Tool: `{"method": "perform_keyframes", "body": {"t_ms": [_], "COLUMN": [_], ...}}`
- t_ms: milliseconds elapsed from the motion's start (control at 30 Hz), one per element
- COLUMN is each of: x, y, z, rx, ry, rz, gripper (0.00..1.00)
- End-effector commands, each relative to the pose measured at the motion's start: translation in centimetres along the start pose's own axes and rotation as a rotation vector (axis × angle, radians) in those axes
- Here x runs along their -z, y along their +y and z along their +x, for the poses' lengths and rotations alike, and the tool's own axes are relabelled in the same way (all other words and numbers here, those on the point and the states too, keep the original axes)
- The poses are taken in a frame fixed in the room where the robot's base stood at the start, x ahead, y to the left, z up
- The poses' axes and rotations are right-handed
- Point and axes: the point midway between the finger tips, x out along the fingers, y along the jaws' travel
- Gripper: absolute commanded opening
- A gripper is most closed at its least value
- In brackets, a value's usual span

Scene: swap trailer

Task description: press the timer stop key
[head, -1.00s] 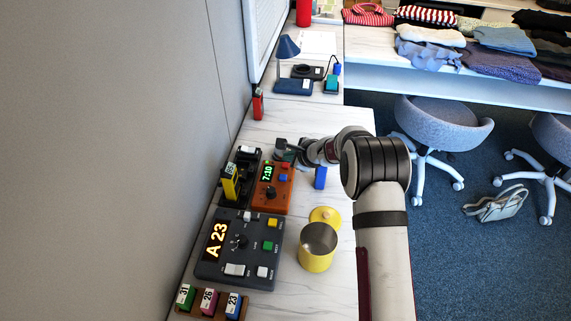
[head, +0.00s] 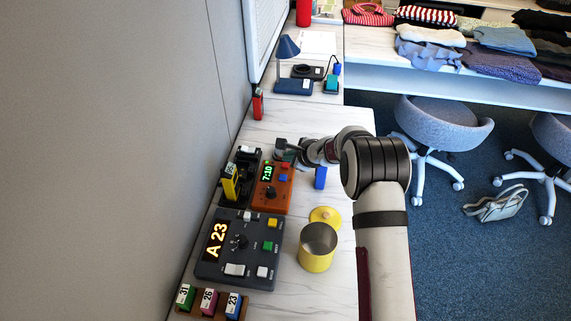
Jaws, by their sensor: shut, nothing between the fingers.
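The orange timer (head: 272,187) lies on the counter in the head view, its green display (head: 267,171) reading 7:10. It has a black knob, a blue key (head: 283,178) and a red key (head: 285,165) near its far right edge. My gripper (head: 284,155) is shut and empty at the far end of the timer, just beyond the red key. Its fingertips are small and dark here, and I cannot tell whether they touch the timer. I cannot read the key labels.
A dark console (head: 240,247) showing A 23 stands in front of the timer. A black holder with a yellow tag (head: 230,182) is on its left. A blue block (head: 320,178), a yellow lid (head: 325,216) and a yellow canister (head: 317,250) stand to the right.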

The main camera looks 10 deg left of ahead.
Motion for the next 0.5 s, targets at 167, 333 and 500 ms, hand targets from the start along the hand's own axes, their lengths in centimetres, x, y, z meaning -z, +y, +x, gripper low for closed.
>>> {"method": "perform_keyframes", "body": {"t_ms": [167,333,500], "x": [0.00,0.09,0.38], "y": [0.00,0.10,0.39], "z": [0.00,0.13,0.55], "rx": [0.000,0.000,0.000], "ry": [0.000,0.000,0.000], "rz": [0.000,0.001,0.000], "gripper": [0.00,0.00,0.00]}}
